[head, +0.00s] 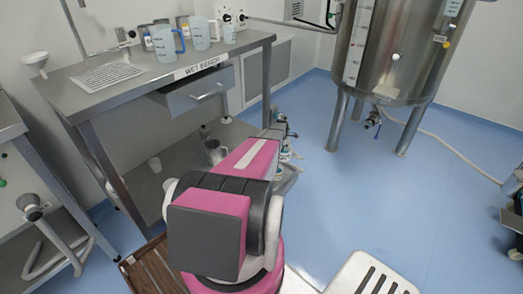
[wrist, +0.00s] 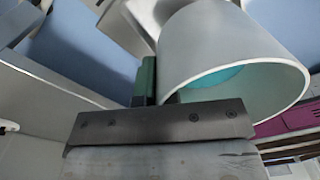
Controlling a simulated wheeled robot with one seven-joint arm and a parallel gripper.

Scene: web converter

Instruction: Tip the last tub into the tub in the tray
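A pale grey-white tub (wrist: 225,40) fills the upper right of the wrist view, its round mouth turned toward the camera. Teal-coloured contents (wrist: 214,80) show inside it. My gripper (wrist: 147,82) shows as a dark bar with a green finger against the tub's left side. It appears shut on the tub, with the other finger hidden. No support shows under the tub. In the head view my pink and grey arm hides the gripper and this tub. I cannot make out the tray or the tub in it in either view.
A steel wet bench (head: 248,42) stands at the back left with blue-handled jugs (head: 163,45) on top and cups on its lower shelf (head: 180,165). A steel tank (head: 385,55) on legs stands back right. Blue floor (head: 330,195) is open between them.

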